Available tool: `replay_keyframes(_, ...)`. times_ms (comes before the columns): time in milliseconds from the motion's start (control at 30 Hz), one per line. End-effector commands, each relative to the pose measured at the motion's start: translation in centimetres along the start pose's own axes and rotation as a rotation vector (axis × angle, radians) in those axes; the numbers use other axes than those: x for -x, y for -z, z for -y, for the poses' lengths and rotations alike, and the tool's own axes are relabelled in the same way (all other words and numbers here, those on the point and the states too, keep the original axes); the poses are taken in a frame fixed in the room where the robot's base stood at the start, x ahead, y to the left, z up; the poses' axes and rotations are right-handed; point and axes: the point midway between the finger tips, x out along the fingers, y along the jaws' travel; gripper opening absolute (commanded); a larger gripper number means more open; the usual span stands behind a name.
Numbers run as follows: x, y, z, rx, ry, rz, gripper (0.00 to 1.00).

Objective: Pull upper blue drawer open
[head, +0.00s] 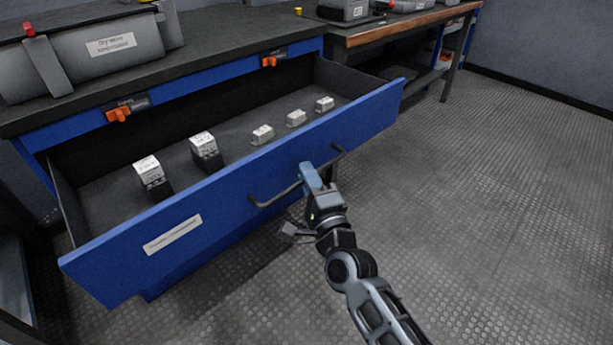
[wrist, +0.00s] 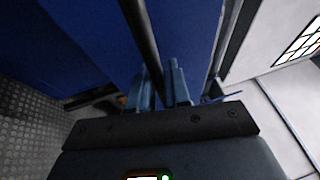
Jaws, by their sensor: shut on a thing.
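The upper blue drawer (head: 225,205) is pulled well out from the bench in the head view, and its inside shows. A dark bar handle (head: 274,198) runs along its front. My gripper (head: 311,176) is at the right part of this handle, with its fingers shut on the bar. In the wrist view, the handle (wrist: 140,38) passes between the two blue-grey fingers (wrist: 160,88), in front of the blue drawer face (wrist: 75,35). The exact finger contact is partly hidden in the head view.
In the drawer lie two taller black-and-white boxes (head: 205,150) and several small pale blocks (head: 296,118). Grey cylindrical equipment (head: 95,55) is on the bench top. Orange latches (head: 118,114) are on the blue frame. A second wood-edged bench (head: 410,27) stands behind. Grey floor (head: 500,170) at right is clear.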

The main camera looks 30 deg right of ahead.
Motion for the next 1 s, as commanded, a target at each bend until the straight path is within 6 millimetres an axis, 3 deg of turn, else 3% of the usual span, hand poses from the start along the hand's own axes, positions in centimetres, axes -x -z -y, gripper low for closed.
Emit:
replay_keyframes(400, 0.1, -0.02, -0.12, 0.0, -0.003, 0.001, 0.0)
replay_keyframes(433, 0.1, -0.02, -0.12, 0.0, -0.003, 0.001, 0.18)
replay_keyframes(633, 0.07, -0.01, -0.07, 0.0, -0.002, 0.001, 0.37)
replay_keyframes(1000, 1.03, -0.01, -0.13, 0.0, -0.004, 0.001, 0.38)
